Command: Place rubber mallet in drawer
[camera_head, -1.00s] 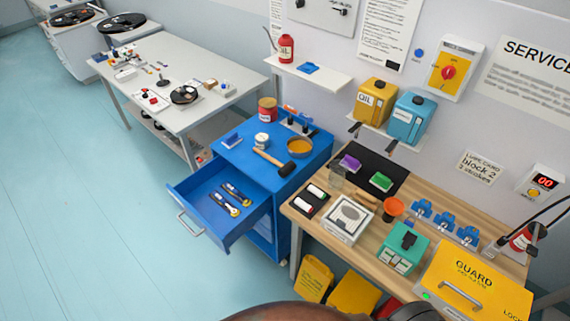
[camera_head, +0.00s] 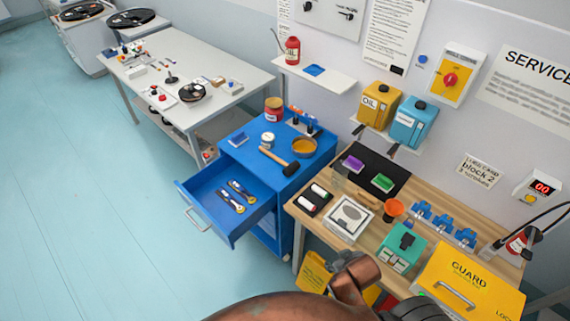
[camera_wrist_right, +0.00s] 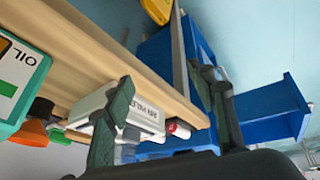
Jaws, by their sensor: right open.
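The rubber mallet (camera_head: 291,169), with a black head and a light wooden handle, lies on top of the blue cabinet (camera_head: 247,150). The cabinet's drawer (camera_head: 213,204) is pulled out, and two tools with yellow ends lie in it. The open drawer also shows at the right of the right wrist view (camera_wrist_right: 270,112); I cannot make out the mallet there. My right gripper (camera_wrist_right: 165,112) is open and empty, beside the workbench edge. In the head view only its dark part shows at the bottom edge, well apart from the mallet. My left gripper is not in view.
A red can (camera_head: 273,110), a white jar (camera_head: 268,139) and an amber bowl (camera_head: 304,147) share the cabinet top. The wooden workbench (camera_head: 374,232) at right holds a white box, a teal box and the yellow guard. Open floor lies left of the drawer.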

